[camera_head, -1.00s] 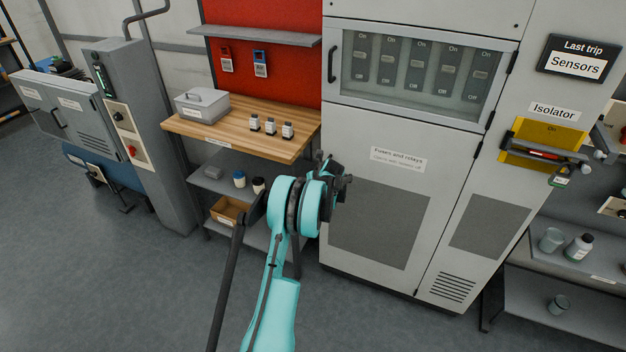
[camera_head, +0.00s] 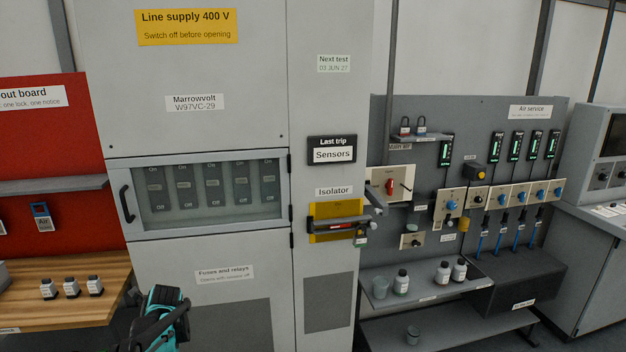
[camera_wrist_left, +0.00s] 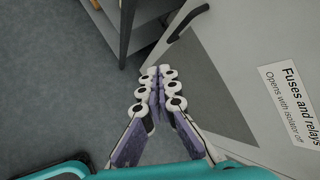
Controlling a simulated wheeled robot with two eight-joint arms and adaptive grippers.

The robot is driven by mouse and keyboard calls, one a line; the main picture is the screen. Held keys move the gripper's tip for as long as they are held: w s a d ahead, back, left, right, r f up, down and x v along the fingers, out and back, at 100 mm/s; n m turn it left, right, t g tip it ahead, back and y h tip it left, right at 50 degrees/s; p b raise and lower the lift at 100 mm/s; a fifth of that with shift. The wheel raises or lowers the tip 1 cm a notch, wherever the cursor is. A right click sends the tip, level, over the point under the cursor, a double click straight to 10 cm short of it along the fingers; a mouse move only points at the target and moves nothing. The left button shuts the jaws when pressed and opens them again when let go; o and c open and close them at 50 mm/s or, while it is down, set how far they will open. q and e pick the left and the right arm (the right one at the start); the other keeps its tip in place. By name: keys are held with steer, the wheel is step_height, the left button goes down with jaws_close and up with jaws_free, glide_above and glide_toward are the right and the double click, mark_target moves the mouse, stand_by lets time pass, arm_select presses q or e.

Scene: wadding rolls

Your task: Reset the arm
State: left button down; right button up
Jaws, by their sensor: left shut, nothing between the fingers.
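My left gripper (camera_wrist_left: 160,88) is shut and empty in the left wrist view. Its pale finger joints meet in the middle, over grey floor and the lower front of a cabinet. In the head view only my teal left wrist (camera_head: 168,312) shows at the bottom left, in front of the cabinet's lower left side, and the fingertips are hard to make out. My right arm and gripper are in neither view.
The tall grey cabinet (camera_head: 190,120) has a closed fuse window (camera_head: 210,190) and a yellow isolator plate (camera_head: 337,235) with a padlock. Shelves (camera_head: 405,292) with bottles stand right. Floor is clear beneath the gripper.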

arm_select(q)
steer(key=s+d+r+n+t+h, duration=0.1)
steer(key=s+d+r+n, duration=0.25)
steer(key=d, duration=0.35)
steer(key=s+d+r+n+h, duration=0.1)
steer(key=s+d+r+n, duration=0.15)
steer(key=s+d, duration=0.3)
steer(key=s+d+r+n+t+h, duration=0.1)
steer(key=s+d+r+n, duration=0.15)
steer(key=d, duration=0.45)
steer(key=s+d+f+n+h, duration=0.3)
steer(key=s+d+n, duration=0.6)
steer(key=s, duration=0.7)
steer(key=d+f, duration=0.1)
steer(key=d, duration=0.2)
steer(key=shift+d, duration=0.4)
steer(key=shift+f+n, duration=0.1)
steer(key=shift+n, duration=0.15)
